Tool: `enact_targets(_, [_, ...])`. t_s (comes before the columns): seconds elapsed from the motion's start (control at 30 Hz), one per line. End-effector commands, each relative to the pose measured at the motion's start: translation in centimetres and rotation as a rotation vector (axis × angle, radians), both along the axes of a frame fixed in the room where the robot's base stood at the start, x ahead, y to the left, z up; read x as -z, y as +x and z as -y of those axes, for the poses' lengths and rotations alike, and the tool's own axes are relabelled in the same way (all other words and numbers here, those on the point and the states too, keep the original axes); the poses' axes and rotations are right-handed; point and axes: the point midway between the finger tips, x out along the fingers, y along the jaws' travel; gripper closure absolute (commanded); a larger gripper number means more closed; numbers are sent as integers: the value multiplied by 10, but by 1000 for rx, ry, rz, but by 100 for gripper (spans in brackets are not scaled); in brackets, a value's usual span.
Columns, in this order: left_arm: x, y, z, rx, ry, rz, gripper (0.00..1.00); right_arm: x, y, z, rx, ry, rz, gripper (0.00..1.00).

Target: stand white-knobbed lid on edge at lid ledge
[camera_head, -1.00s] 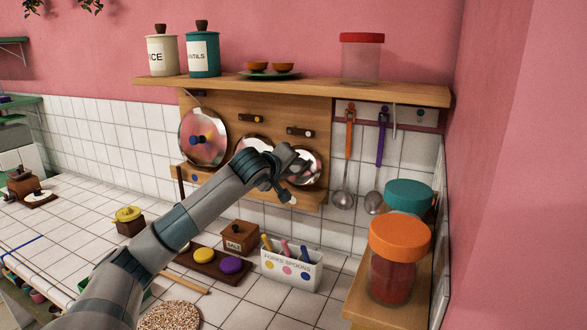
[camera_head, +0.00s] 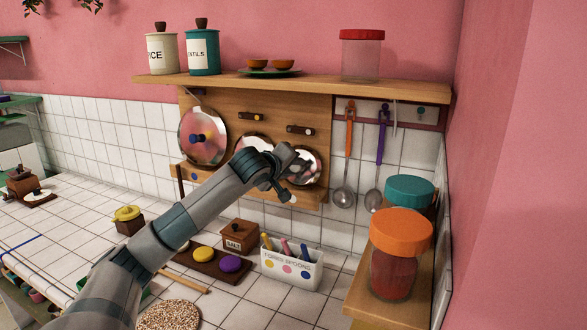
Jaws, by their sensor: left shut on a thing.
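My left gripper (camera_head: 284,188) is in front of the right part of the wooden lid rack, its jaws shut, with a small white knob (camera_head: 293,199) at its fingertips. A shiny round lid (camera_head: 309,167) shows upright just behind the gripper, close to the rack board; the wrist covers its left part. I cannot tell whether its lower edge touches the lid ledge (camera_head: 312,196). A large lid with a blue knob (camera_head: 203,151) stands on edge at the left of the ledge. Another lid (camera_head: 252,144) in the middle is mostly hidden by my arm. My right gripper is not in view.
A shelf (camera_head: 330,85) with canisters and a red-topped jar (camera_head: 361,55) overhangs the rack. Ladles (camera_head: 345,170) hang to the right. A cutlery box (camera_head: 291,267) and salt box (camera_head: 239,236) stand below. Jars with orange (camera_head: 402,231) and teal lids stand at right.

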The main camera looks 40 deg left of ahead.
Motion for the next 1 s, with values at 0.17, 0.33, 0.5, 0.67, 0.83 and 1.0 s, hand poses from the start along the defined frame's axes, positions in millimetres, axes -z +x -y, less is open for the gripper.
enact_targets(0.17, [1, 0, 0, 0, 1, 1, 99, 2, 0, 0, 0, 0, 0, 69])
enact_targets(0.33, [1, 0, 0, 0, 1, 1, 99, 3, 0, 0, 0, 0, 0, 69])
enact_targets(0.5, [1, 0, 0, 0, 1, 1, 99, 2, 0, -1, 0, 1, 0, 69])
enact_targets(0.67, [1, 0, 0, 0, 1, 1, 53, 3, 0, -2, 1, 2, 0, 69])
enact_targets(0.83, [1, 0, 0, 0, 1, 1, 53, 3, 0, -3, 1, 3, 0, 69])
enact_targets(1.0, [1, -2, 0, -1, 0, 0, 53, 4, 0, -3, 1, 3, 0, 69])
